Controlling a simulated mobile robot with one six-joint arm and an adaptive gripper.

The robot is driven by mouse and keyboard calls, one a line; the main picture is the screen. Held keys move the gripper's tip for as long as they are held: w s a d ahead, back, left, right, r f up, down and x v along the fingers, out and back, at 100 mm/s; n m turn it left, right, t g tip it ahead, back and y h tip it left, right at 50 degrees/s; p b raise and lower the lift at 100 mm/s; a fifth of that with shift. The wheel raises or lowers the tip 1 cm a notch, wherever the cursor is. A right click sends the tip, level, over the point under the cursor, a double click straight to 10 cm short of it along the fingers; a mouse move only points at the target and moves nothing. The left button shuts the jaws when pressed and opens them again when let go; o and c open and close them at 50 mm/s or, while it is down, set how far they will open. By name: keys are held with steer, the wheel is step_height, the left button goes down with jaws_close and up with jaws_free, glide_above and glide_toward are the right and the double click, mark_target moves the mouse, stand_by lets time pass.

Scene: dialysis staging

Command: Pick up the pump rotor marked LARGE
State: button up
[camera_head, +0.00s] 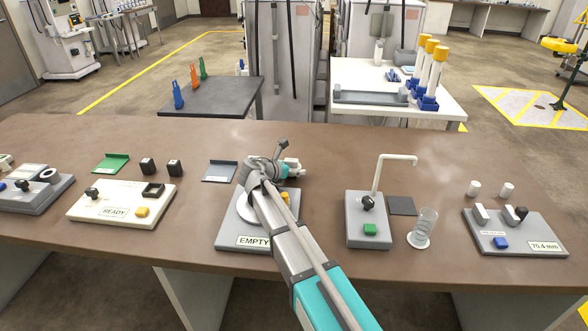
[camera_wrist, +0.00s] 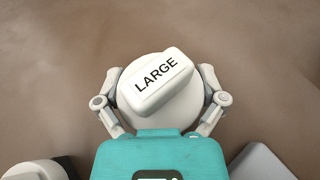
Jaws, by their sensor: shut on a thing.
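The pump rotor (camera_wrist: 145,100) shows in the wrist view as a round white disc topped by a tilted white block with the black word LARGE. My gripper (camera_wrist: 160,98) is shut on it, with one grey finger on each side of the disc. In the head view my gripper (camera_head: 291,167) is over the brown bench, behind the grey station labelled EMPTY (camera_head: 228,232). The rotor is hard to make out there, and I cannot tell its height over the bench. My arm hides part of the EMPTY station.
A white READY station (camera_head: 85,212) stands left, with a green tray (camera_head: 110,164) and two black blocks behind it. A grey stand (camera_head: 367,240) with a bent white pipe and a clear cylinder (camera_head: 425,225) are right.

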steer(key=shift+r+p, duration=1.25)
steer(key=shift+p, duration=0.05)
steer(key=s+a+r+p, duration=0.2)
steer(key=s+r+p, duration=0.1)
steer(key=s+a+r+p, duration=0.3)
steer(key=s+r+p, duration=0.1)
steer(key=s+a+r+p, duration=0.3)
steer(key=s, duration=0.1)
steer(key=shift+s+r, duration=0.25)
